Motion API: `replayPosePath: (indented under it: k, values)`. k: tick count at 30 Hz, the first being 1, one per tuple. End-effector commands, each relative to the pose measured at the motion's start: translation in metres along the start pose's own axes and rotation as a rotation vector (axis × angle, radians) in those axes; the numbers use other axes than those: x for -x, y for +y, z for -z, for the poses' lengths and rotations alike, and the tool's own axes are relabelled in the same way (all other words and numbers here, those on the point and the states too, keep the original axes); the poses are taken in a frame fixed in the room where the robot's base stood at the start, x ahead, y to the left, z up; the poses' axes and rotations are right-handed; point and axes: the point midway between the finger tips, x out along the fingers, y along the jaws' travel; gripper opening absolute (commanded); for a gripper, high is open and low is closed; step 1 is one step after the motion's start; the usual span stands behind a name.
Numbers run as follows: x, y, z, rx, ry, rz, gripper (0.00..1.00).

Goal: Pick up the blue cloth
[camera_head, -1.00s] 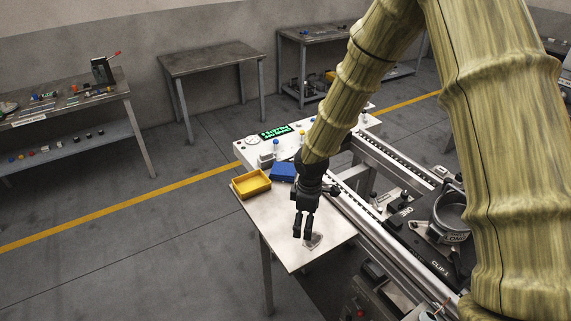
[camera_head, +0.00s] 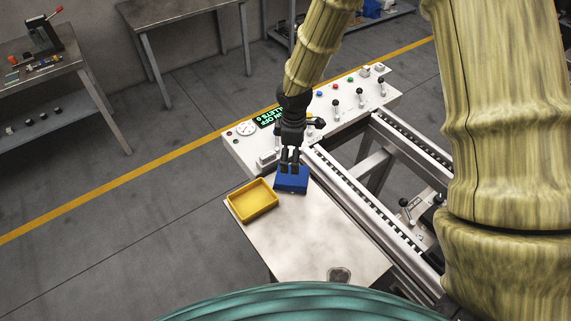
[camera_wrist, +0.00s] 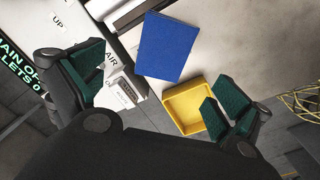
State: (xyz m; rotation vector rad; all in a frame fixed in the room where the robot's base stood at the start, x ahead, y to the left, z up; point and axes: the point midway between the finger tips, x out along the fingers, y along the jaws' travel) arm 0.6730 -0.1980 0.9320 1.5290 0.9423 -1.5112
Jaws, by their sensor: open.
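The blue cloth (camera_head: 291,180) lies as a flat folded rectangle on the light table, beside the yellow tray. It also shows whole in the wrist view (camera_wrist: 167,46), at the upper middle. My gripper (camera_head: 290,160) is over the far edge of the cloth in the head view and hides a little of it. In the wrist view my gripper (camera_wrist: 160,92) has its green-padded fingers wide apart, with nothing between them. The cloth appears beyond the fingertips there, apart from them.
The yellow tray (camera_head: 252,201) stands close to the cloth's left. A control panel (camera_head: 325,108) with levers and buttons lies behind, and a conveyor rail (camera_head: 350,190) runs along the right. The table's middle (camera_head: 310,235) is clear.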

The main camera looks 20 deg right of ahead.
Motion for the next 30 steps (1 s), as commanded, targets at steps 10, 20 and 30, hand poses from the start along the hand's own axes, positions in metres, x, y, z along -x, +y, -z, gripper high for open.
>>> replayPosePath:
  k: [10,20,30]
  values:
    - [-0.038,0.000,0.002,0.005,-0.004,0.004,1.00]
    - [-0.061,0.008,0.008,0.006,-0.006,0.012,1.00]
    - [-0.086,0.010,0.011,0.007,-0.008,0.014,1.00]
